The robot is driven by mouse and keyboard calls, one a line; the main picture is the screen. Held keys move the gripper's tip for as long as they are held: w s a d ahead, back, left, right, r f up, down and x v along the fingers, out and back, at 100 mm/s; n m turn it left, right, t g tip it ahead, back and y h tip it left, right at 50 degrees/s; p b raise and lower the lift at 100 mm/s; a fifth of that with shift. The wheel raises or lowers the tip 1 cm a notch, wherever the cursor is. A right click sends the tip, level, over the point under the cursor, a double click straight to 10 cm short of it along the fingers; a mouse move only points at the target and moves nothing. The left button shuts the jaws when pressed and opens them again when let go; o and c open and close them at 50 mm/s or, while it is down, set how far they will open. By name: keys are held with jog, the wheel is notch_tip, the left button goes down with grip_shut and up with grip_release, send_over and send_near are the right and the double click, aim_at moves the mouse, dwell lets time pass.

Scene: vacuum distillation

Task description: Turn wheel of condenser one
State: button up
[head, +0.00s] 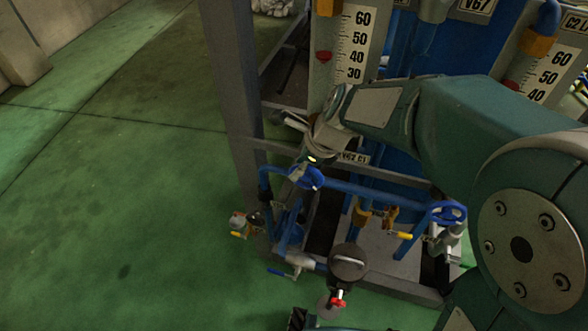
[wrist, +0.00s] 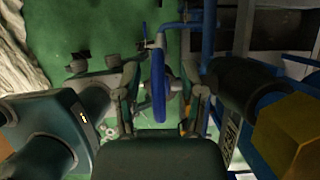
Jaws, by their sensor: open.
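The wheel (wrist: 158,88) shows nearly edge-on in the wrist view. My gripper (head: 302,168) reaches down to the wheel and partly covers it in the head view. In the wrist view my gripper (wrist: 164,85) is open, with one finger on each side of the wheel rim. Gaps show on both sides, and I cannot tell whether either finger touches.
A second blue wheel (head: 446,212) is on the right of the same pipework. A grey metal post (head: 232,80) stands left of my gripper. Green floor (head: 110,210) is clear at left.

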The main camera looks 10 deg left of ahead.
jog(key=v, duration=0.9)
jog(key=shift+r, duration=0.1)
jog(key=s+d+r+n+t+h, duration=0.1)
jog(key=s+d+n+t+h, duration=0.1)
jog(key=s+d+n, duration=0.5)
jog(key=s+d+n+t+h, duration=0.3)
jog(key=s+d+n, duration=0.4)
jog(key=d+n, duration=0.4)
jog(key=d, duration=0.3)
jog(key=shift+d+r+n, duration=0.2)
jog(key=shift+r+n, duration=0.15)
jog(key=shift+n, duration=0.05)
